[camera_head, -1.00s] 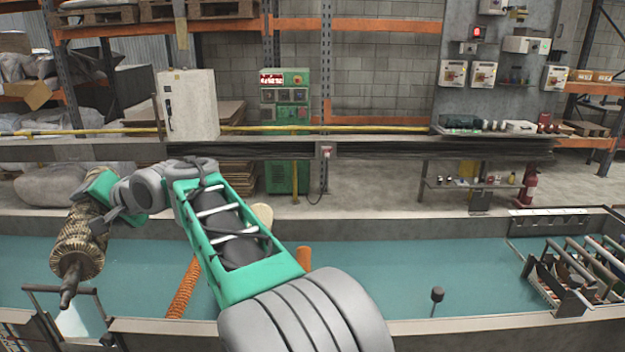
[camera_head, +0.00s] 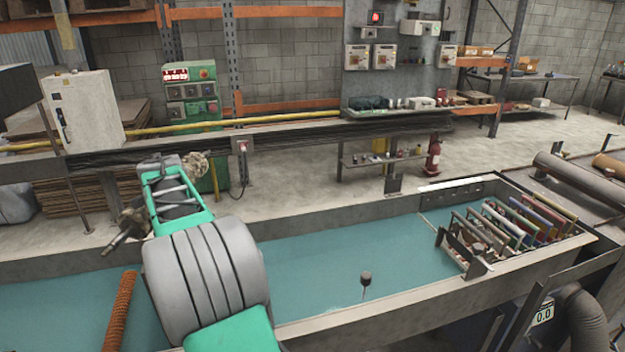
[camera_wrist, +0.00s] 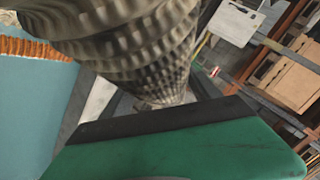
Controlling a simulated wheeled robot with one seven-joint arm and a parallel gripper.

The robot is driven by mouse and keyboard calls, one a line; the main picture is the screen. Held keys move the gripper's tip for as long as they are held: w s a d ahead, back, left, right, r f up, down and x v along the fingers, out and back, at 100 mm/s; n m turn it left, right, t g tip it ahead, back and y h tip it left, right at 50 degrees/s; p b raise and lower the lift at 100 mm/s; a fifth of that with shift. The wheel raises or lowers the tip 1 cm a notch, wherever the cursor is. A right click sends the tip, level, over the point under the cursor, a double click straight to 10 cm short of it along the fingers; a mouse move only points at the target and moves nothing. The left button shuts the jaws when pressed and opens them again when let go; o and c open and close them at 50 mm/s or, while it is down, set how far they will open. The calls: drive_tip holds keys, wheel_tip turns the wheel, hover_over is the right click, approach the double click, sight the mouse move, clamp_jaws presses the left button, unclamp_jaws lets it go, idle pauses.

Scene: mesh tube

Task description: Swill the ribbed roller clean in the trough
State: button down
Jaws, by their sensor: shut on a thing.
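The ribbed roller (camera_wrist: 135,45) fills the upper left of the wrist view, grey-beige, knobbly and slightly blurred. In the head view its ribbed end (camera_head: 196,165) and its dark shaft (camera_head: 122,236) show on either side of my arm, which hides its middle. My gripper (camera_wrist: 165,108) is shut on the roller; a green finger with a dark pad shows below it. In the head view my gripper is hidden behind the arm. The trough (camera_head: 345,314) holds teal liquid. The roller appears held above the trough's far rim; its exact height is unclear.
An orange ribbed hose (camera_head: 118,312) dips into the trough at left. A rack with coloured bars (camera_head: 515,225) stands at its right end. A dark knob on a rod (camera_head: 365,280) rises near the front rim. A beam with a yellow pipe (camera_head: 270,122) runs behind. The trough's middle is open.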

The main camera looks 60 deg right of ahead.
drive_tip(key=s+d+m+g+h+p, duration=0.2)
drive_tip(key=s+d+m+g+p, duration=0.15)
drive_tip(key=s+d, duration=0.65)
drive_tip(key=s+d+f+m+g+p, duration=0.1)
drive_tip(key=s+d+m+g+p, duration=0.15)
drive_tip(key=s+d, duration=0.5)
drive_tip(key=s+d+f+m+g+p, duration=0.1)
drive_tip(key=s+d+f+m+g, duration=0.2)
drive_tip(key=s, duration=0.8)
drive_tip(key=s+d+m+g+p, duration=0.2)
drive_tip(key=s+d+g, duration=0.3)
drive_tip(key=s+d, duration=0.3)
drive_tip(key=f+b, duration=0.8)
drive_tip(key=f, duration=0.3)
drive_tip(key=f+b, duration=0.7)
drive_tip(key=f, duration=0.4)
drive_tip(key=a+f+b, duration=0.1)
drive_tip(key=f+b, duration=0.7)
drive_tip(key=f, duration=0.3)
drive_tip(key=shift+s+a+f+b, duration=0.1)
drive_tip(key=shift+s+f+b, duration=0.25)
drive_tip(key=shift+s+f, duration=0.05)
